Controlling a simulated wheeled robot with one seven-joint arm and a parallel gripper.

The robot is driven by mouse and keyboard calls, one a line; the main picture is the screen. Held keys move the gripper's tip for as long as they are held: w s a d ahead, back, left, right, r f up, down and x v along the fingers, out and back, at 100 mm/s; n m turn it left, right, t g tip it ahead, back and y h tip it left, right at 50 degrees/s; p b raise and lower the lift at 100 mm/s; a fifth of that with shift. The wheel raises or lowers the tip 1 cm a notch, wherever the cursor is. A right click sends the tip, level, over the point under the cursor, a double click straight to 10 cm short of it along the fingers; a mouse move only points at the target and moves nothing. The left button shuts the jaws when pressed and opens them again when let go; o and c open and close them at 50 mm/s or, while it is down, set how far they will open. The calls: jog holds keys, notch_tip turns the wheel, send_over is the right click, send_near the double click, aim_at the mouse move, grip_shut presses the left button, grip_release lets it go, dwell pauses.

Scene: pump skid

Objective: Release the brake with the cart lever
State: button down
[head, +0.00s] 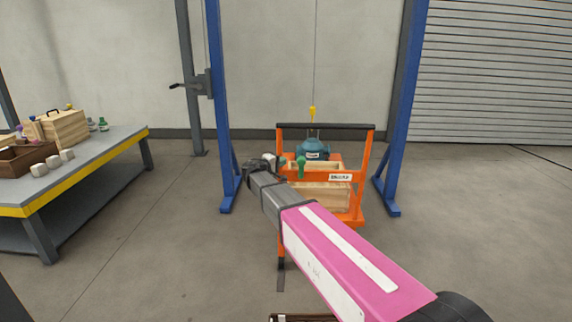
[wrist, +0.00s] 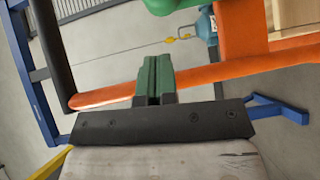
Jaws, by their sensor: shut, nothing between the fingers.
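The orange cart (head: 363,160) stands between two blue posts, with a black bar across its top. A green-knobbed lever (head: 301,166) shows at the cart's near side, left of the small white label plate (head: 341,177). My gripper (head: 268,163) is just left of the green knob, near the cart's left upright. In the wrist view my gripper (wrist: 153,68) has its green fingers together and empty, in front of an orange cart bar (wrist: 205,75). A green rounded part, probably the lever's knob (wrist: 172,5), is cut off at the top, apart from the fingers. The lever's lower part is unclear.
A blue pump (head: 314,148) sits at the cart under a yellow hook (head: 312,113) on a line. Blue posts (head: 404,100) flank the cart. A workbench (head: 95,165) with a wooden crate (head: 65,128) and blocks stands left. The floor between bench and cart is clear.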

jog(key=v, duration=0.9)
jog(key=shift+r, duration=0.2)
jog(key=shift+s+d, duration=0.1)
jog(key=s+d+f+m+g+y, duration=0.2)
jog(key=s+d+f+g, duration=0.2)
jog(key=d+f, duration=0.4)
jog(key=s+d+f+m+g+y, duration=0.1)
jog(key=s+d+f+g, duration=0.2)
jog(key=s+d+f, duration=0.5)
jog(key=s+d+f+m+g+y, duration=0.2)
jog(key=s+d+f+y, duration=0.2)
jog(key=s, duration=0.3)
jog(key=s+d+f+m+g+y, duration=0.3)
jog(key=s+d+f+y, duration=0.1)
jog(key=s+d, duration=0.3)
jog(key=shift+m+g+y, duration=0.3)
jog(key=shift+y, duration=0.2)
